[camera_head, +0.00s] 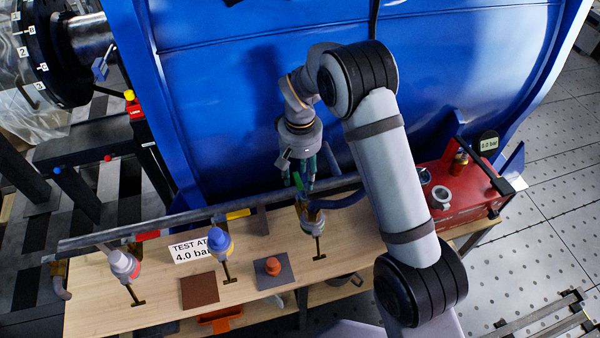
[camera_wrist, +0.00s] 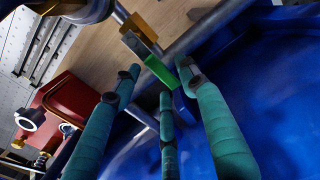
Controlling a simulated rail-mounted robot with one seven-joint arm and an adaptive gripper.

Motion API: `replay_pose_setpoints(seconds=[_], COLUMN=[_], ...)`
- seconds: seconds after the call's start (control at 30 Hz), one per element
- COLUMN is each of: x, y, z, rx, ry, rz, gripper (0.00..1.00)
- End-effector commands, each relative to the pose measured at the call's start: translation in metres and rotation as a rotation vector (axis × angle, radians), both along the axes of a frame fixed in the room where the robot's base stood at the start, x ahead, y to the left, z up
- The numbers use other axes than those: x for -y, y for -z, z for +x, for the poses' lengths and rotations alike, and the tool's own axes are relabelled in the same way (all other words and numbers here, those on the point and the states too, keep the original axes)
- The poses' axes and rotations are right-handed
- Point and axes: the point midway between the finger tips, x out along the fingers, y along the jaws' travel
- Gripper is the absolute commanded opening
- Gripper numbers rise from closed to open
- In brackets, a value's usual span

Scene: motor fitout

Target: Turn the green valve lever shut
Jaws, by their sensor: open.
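The green valve lever (camera_head: 298,181) sits on the pipe (camera_head: 210,213) above the right-hand fitting (camera_head: 313,219), partly hidden by my gripper. In the wrist view the lever's green grip (camera_wrist: 160,72) shows clearly, on a grey metal strip beside the pipe. My gripper (camera_head: 304,182) points down over the lever from above the pipe. Its teal fingers are spread open in the wrist view (camera_wrist: 160,78), with the green grip between the tips. I cannot tell whether any finger touches it.
A blue-capped fitting (camera_head: 219,243) and a red-and-white fitting (camera_head: 124,264) stand left along the wooden bench (camera_head: 115,318). A red box (camera_head: 462,197) with a 0.0 bar gauge (camera_head: 487,143) is at right. The large blue motor housing (camera_head: 230,110) rises close behind the pipe.

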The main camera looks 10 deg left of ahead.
Motion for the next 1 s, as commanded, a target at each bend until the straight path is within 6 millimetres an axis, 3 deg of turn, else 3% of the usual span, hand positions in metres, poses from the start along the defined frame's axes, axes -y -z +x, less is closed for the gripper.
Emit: replay_pose_setpoints(seconds=[0.13, 0.87, 1.0], x=[-0.0002, -0.0001, -0.0001], y=[0.0, -0.0005, -0.0005], z=[-0.0001, 0.0, 0.0], rx=[0.0, 0.0, 0.0], ry=[0.0, 0.0, 0.0], rz=[0.0, 0.0, 0.0], gripper=[0.43, 0.0, 0.0])
